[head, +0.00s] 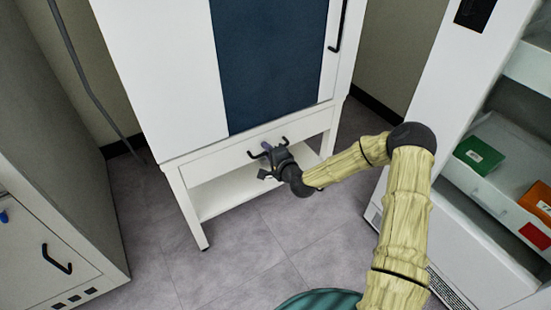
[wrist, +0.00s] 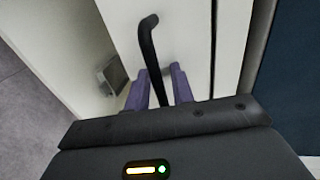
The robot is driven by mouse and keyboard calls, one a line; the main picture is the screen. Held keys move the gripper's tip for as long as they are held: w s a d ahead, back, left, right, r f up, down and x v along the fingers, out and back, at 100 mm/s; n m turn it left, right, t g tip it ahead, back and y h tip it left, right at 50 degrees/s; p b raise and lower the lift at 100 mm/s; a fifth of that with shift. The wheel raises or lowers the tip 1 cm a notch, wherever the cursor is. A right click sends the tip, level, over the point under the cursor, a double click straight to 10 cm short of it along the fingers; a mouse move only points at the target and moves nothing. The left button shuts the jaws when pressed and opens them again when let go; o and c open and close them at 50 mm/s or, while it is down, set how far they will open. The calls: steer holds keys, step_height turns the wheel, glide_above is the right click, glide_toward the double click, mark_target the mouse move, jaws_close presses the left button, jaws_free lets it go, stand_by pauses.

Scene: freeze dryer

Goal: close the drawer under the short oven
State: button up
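The short oven (head: 170,70) is a white cabinet on a white stand, with a dark blue door panel. Its drawer (head: 215,168) is a white front under the oven with a black bar handle (head: 285,141). The drawer front looks about level with the stand's frame; I cannot tell if a small gap is left. My gripper (head: 266,147) is at this handle.
A grey cabinet (head: 50,190) stands at the left. A white unit (head: 425,120) with open shelves of coloured boxes stands at the right. A lower shelf (head: 235,190) sits under the drawer. The tiled floor (head: 240,240) in front is clear.

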steer(key=p+v, duration=0.5)
steer(key=v, duration=1.2)
steer(key=shift+s+d+f, duration=0.1)
steer(key=shift+s+f, duration=0.05)
